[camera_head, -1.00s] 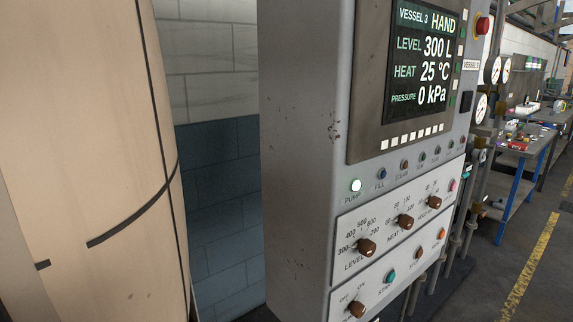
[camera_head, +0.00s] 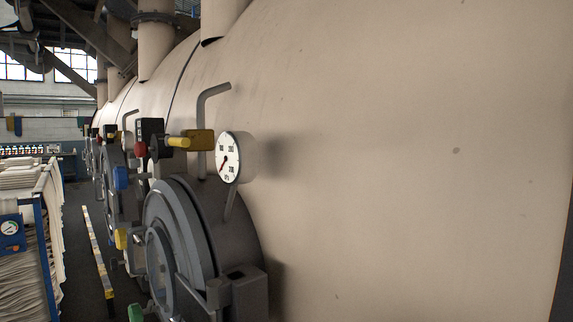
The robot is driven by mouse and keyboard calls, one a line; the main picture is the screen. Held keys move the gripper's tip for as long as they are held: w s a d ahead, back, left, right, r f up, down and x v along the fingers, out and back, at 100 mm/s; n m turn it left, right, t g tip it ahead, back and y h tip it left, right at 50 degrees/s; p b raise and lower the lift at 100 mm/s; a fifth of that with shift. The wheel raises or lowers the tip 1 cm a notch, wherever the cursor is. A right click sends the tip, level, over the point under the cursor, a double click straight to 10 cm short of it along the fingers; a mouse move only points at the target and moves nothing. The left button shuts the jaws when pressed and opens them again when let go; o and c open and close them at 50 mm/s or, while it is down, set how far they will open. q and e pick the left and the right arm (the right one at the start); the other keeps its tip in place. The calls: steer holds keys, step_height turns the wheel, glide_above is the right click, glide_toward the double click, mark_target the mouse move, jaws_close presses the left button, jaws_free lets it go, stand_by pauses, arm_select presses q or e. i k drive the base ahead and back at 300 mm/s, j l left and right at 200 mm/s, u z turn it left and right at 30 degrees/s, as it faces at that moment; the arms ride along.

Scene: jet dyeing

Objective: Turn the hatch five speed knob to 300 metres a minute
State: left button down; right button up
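A round hatch (camera_head: 172,245) with a heavy dark ring stands on the side of a large beige vessel (camera_head: 400,160), seen edge-on at the lower centre-left. Above it are a white dial gauge (camera_head: 229,158) and a yellow-handled fitting (camera_head: 191,139). A further hatch (camera_head: 112,180) shows farther along the row. I cannot tell which hatch is number five, and no speed knob can be made out. Neither of my grippers is in view.
A rack of folded pale cloth (camera_head: 30,200) stands on the left, with a small round dial (camera_head: 11,228) on its blue frame. A narrow aisle with a yellow floor stripe (camera_head: 98,255) runs between rack and vessels. The vessel wall fills the right.

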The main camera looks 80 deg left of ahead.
mark_target(134, 163)
steer(key=u, duration=3.45)
